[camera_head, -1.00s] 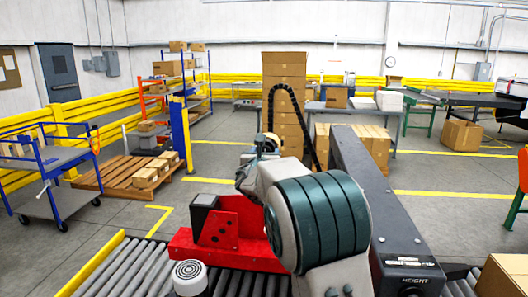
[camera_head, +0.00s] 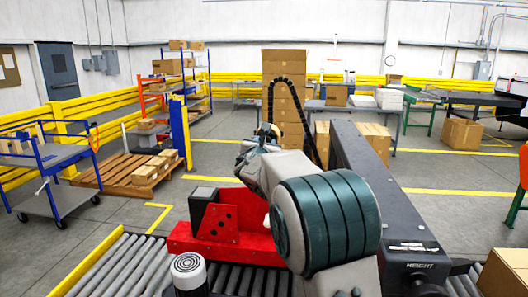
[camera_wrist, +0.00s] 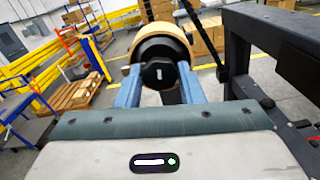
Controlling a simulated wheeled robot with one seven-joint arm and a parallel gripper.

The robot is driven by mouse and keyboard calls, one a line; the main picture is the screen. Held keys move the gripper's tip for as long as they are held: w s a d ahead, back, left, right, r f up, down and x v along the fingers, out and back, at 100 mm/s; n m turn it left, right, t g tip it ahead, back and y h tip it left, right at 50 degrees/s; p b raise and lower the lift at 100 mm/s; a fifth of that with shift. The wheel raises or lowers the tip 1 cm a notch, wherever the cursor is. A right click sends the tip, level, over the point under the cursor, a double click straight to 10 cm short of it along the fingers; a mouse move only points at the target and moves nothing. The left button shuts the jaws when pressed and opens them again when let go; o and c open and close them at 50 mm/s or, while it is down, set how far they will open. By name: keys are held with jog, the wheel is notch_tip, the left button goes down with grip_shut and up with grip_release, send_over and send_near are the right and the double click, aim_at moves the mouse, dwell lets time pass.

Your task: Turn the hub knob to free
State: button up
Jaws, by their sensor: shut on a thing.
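The hub knob (camera_wrist: 159,74) is black and round with a short white mark that stands upright in the wrist view. It sits at the centre of a tan roll (camera_wrist: 161,47) on a dark core. My gripper (camera_wrist: 158,78) has its two blue fingers on either side of the knob, shut on it. In the head view the roll (camera_head: 267,133) shows small beyond my arm. My arm hides the knob and the fingertips there.
A dark beam (camera_head: 375,185) marked HEIGHT runs close to the right of my arm. A red bracket (camera_head: 208,242) and a white-topped cylinder (camera_head: 187,264) stand by the rollers (camera_head: 113,267) at lower left. A black cable chain (camera_head: 290,80) arches behind the roll.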

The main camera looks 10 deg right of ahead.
jog(key=shift+m+b, duration=8)
jog(key=shift+b, duration=0.65)
jog(key=o, duration=0.9)
jog(key=shift+o, duration=0.2)
jog(key=b+v, duration=0.5)
jog(key=v, duration=0.8)
jog(key=shift+s, duration=0.35)
jog(key=shift+a, duration=0.15)
